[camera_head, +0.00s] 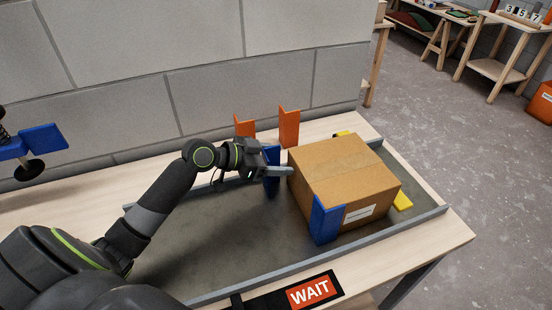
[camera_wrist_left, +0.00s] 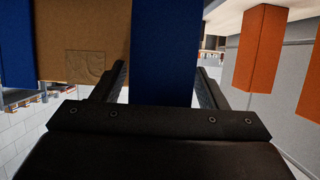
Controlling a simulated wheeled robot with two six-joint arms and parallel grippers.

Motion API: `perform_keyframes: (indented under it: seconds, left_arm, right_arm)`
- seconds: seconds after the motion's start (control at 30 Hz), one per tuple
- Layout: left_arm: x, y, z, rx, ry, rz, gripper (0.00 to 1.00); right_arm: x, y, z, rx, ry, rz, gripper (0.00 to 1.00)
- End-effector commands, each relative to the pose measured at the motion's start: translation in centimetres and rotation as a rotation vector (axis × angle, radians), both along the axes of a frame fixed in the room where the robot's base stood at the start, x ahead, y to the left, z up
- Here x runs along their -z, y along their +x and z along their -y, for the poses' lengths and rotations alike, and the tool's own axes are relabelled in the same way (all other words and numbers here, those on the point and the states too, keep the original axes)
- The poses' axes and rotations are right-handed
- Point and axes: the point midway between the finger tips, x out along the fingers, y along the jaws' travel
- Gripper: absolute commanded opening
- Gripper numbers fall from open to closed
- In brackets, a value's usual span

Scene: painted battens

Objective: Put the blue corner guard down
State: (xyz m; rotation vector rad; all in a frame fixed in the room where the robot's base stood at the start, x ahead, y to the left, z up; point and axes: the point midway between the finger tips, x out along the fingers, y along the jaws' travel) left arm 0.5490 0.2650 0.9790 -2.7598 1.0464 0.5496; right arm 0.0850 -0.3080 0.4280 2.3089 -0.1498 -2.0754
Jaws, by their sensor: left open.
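A blue corner guard (camera_head: 272,154) stands upright beside the cardboard box (camera_head: 345,170), near its back left edge. My left gripper (camera_head: 284,170) is open with its fingers around this guard; part of the guard is hidden behind the gripper. In the left wrist view the guard (camera_wrist_left: 166,45) rises between the two spread fingers of the gripper (camera_wrist_left: 162,76). Whether it touches the box I cannot tell. A second blue corner guard (camera_head: 325,219) stands at the box's front left corner. My right gripper is not in view.
The box stands on a grey tray (camera_head: 190,262) with raised rails. Two orange guards (camera_head: 289,127) stand behind it by the block wall (camera_head: 200,50). Yellow pieces (camera_head: 403,201) show beside the box. A WAIT sign (camera_head: 310,291) lies in front. The tray's left part is clear.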

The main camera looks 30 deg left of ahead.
Motion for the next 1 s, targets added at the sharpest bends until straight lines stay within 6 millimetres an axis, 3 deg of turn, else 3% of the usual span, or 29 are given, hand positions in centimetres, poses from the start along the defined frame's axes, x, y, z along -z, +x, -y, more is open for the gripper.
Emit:
perform_keyframes:
  seconds: [0.27,1.0]
  left_arm:
    - [-0.4,-0.1,-0.1,-0.001,0.002,0.0,0.67]
    - [-3.6,-6.2,-5.6,0.001,0.006,-0.003,0.67]
  right_arm:
    - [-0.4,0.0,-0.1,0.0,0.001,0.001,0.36]
    - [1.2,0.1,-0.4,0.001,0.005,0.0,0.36]
